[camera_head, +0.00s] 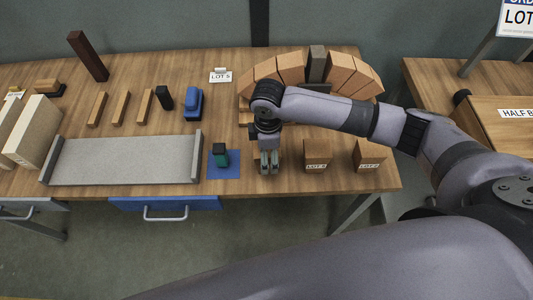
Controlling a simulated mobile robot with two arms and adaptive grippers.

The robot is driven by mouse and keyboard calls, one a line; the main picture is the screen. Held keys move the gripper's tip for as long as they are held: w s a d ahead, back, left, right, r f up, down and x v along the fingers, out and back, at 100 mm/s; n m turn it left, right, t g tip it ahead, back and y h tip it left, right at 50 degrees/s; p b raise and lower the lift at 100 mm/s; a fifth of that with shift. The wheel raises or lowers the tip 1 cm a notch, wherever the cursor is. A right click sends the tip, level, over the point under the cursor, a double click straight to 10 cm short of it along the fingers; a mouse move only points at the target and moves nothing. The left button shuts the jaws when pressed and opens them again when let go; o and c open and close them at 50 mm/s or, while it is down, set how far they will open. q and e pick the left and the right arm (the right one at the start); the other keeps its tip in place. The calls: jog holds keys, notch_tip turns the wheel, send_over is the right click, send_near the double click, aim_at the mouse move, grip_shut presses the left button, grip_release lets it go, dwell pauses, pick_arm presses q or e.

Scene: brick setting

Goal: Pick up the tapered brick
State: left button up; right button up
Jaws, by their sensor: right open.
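My right gripper (269,168) points down over the front part of the wooden table, between a blue mat and a labelled brown block. It is open, and I see nothing between its fingers. Tan tapered bricks (291,67) stand in an arch at the back right of the table, with a dark grey block (317,62) at its top. My right arm hides the lower middle of the arch. Two brown blocks with lot labels, one (317,150) just right of the gripper and one (369,152) farther right, sit near the front edge. I cannot tell whether they taper. My left gripper is out of view.
A small dark green object (221,158) stands on the blue mat (230,172), left of the gripper. A grey tray (125,160) fills the front left. Wooden strips (121,106), a blue object (194,103) and a lot card (220,76) are behind. Another table (430,75) stands right.

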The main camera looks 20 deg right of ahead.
jog(key=f, duration=0.3)
jog(key=f+p, duration=0.1)
jog(key=shift+w+a+f, duration=0.1)
jog(key=shift+w+f, duration=0.15)
jog(key=c, duration=1.4)
